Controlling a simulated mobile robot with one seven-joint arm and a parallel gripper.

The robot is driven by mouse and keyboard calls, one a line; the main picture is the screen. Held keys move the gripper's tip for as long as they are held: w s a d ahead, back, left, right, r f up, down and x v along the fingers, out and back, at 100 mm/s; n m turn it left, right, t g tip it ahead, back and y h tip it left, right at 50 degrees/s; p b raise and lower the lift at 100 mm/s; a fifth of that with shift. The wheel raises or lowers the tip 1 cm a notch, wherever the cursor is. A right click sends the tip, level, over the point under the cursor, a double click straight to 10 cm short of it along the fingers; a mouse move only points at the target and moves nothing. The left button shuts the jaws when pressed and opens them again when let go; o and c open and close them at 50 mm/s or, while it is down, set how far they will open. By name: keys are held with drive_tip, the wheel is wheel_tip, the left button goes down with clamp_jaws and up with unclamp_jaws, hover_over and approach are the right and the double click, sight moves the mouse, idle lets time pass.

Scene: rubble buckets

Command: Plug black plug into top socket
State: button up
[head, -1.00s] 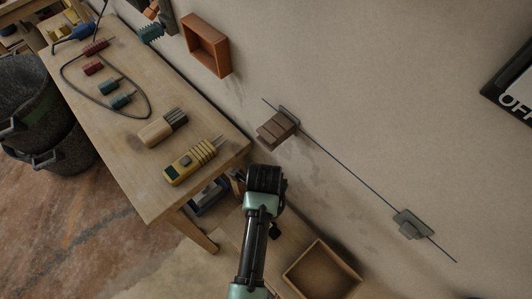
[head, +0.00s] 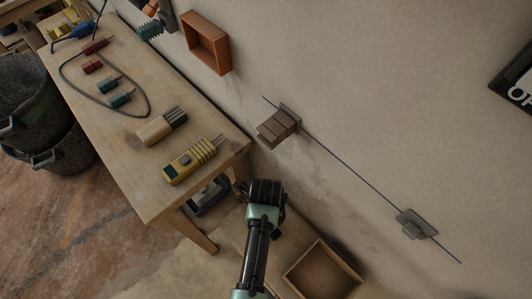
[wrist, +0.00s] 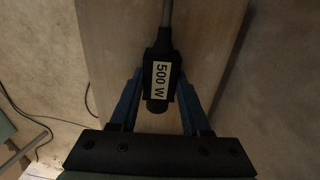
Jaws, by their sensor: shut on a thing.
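The black plug (wrist: 160,80), with a white "500 W" label, is between the two blue fingers of my gripper (wrist: 158,98) in the wrist view. My gripper is shut on it, and a thin grey piece runs up from its far end. In the head view my gripper (head: 265,186) is below a wall fixture with a brown ribbed block (head: 274,130), clearly apart from it. A grey wall fixture (head: 412,226) sits farther right. A thin dark line on the wall links the two. I cannot tell which fixture is the top socket. The plug is not clear in the head view.
A wooden bench (head: 130,150) on the left holds a yellow tool (head: 190,162), a tan block (head: 160,127) and several red and teal plugs. An open wooden box (head: 318,243) stands below right of my gripper. An orange box (head: 207,43) hangs on the wall. Dark buckets (head: 40,105) stand left.

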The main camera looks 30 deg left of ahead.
clamp_jaws()
drive_tip(key=shift+r, duration=0.15)
